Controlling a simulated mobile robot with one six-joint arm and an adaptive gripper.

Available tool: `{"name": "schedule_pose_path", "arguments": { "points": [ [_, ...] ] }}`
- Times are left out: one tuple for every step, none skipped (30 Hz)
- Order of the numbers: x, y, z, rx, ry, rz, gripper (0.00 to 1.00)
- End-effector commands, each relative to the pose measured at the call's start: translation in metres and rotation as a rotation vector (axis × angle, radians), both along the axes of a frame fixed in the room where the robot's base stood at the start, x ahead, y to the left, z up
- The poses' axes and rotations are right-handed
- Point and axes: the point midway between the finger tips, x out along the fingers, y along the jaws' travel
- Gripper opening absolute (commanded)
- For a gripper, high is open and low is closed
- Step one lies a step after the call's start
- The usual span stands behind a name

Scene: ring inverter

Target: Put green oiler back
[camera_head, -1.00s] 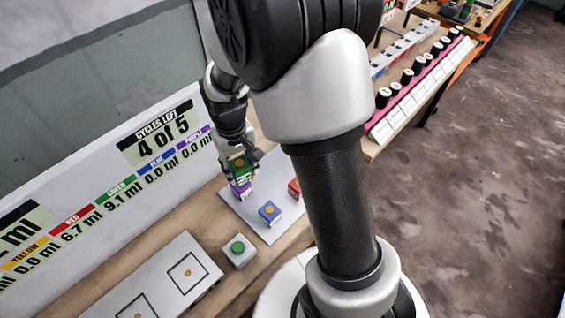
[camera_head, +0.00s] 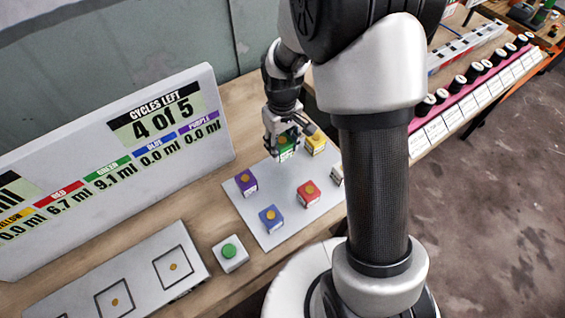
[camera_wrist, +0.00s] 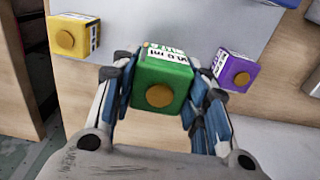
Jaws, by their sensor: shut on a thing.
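The green oiler (camera_head: 287,153) is a small green cube with a white label and a round orange-brown spot. It also fills the middle of the wrist view (camera_wrist: 163,82). My gripper (camera_head: 284,143) is shut on it, with a finger on each side in the wrist view (camera_wrist: 160,95). The oiler is over the back part of the grey plate (camera_head: 285,195), between the purple oiler (camera_head: 246,183) and the yellow oiler (camera_head: 316,143). Whether it touches the plate I cannot tell.
A blue oiler (camera_head: 271,218) and a red oiler (camera_head: 308,193) stand on the plate. A whitish oiler (camera_head: 337,174) is partly hidden by my arm. A green button box (camera_head: 230,252) and a panel with marked squares (camera_head: 130,285) are in front. The display board (camera_head: 110,170) stands at left.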

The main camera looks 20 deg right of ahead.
Motion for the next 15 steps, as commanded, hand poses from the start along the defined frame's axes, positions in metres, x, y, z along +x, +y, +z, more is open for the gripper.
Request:
{"name": "schedule_pose_path", "arguments": {
  "points": [
    [0.0,0.0,-0.015,0.0,0.003,0.0,0.15],
    [0.0,0.0,-0.02,0.0,0.002,0.0,0.15],
    [0.0,0.0,-0.025,0.0,0.002,0.0,0.15],
    [0.0,0.0,-0.029,0.0,0.001,0.0,0.15],
    [0.0,0.0,-0.032,0.0,0.0,-0.001,0.15],
    [0.0,0.0,-0.034,0.0,0.0,-0.001,0.15],
    [0.0,0.0,-0.035,0.0,0.0,-0.001,0.15],
    [0.0,0.0,-0.037,0.0,0.0,-0.001,0.15],
    [0.0,0.0,-0.039,0.0,0.0,-0.001,0.15],
    [0.0,0.0,-0.041,0.0,0.0,-0.001,0.15],
    [0.0,0.0,-0.044,0.0,0.0,-0.001,0.15],
    [0.0,0.0,-0.049,0.0,0.0,-0.001,0.15],
    [0.0,0.0,-0.054,0.0,0.001,-0.001,0.15],
    [-0.001,0.0,-0.059,0.0,0.002,-0.001,0.15],
    [-0.001,0.0,-0.066,0.0,0.002,-0.001,0.15]
  ]
}}
